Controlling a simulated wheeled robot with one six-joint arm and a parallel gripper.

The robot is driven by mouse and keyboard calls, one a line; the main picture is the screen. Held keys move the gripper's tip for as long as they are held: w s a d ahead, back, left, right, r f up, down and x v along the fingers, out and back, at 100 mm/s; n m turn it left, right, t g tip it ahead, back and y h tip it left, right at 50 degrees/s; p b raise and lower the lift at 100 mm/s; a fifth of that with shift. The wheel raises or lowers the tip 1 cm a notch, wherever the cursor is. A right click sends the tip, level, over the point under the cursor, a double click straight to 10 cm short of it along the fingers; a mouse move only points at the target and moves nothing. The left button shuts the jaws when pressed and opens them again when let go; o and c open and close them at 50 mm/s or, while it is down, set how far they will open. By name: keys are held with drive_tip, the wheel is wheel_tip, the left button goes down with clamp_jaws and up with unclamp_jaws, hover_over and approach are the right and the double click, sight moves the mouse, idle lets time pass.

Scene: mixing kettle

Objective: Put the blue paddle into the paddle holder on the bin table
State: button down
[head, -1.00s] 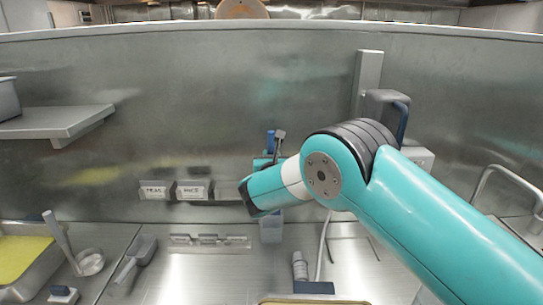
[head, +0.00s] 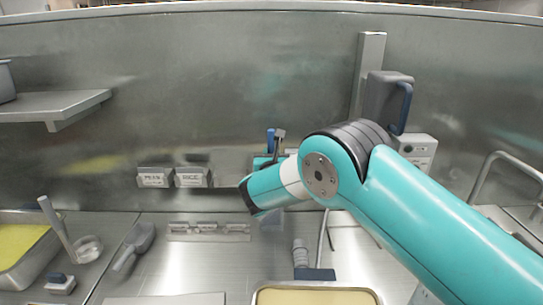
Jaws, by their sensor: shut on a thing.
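The blue paddle shows mainly as a narrow upright blue handle (head: 270,140) just above my wrist, in front of the metal wall. A small blue-grey piece below the wrist may be its lower end. My gripper (head: 276,146) is shut on the paddle, mostly hidden behind my own teal wrist. The paddle's middle is hidden too. A low grey slotted rack (head: 208,231) lies on the metal table (head: 180,268), left of and below my wrist. It may be the paddle holder; I cannot tell for sure.
Label boxes PEAS (head: 154,178) and RICE (head: 192,177) are on the wall. A scoop (head: 134,246) and a yellow-filled pan (head: 18,245) are at left. A blue-based object (head: 315,274) and a pale-filled pan (head: 315,296) stand in front. A grey jug (head: 380,98) is at right.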

drive_tip(key=shift+c, duration=2.1)
unclamp_jaws()
drive_tip(key=shift+f, duration=0.1)
drive_tip(key=shift+s, duration=0.1)
drive_tip(key=s, duration=0.6)
drive_tip(key=shift+s, duration=0.4)
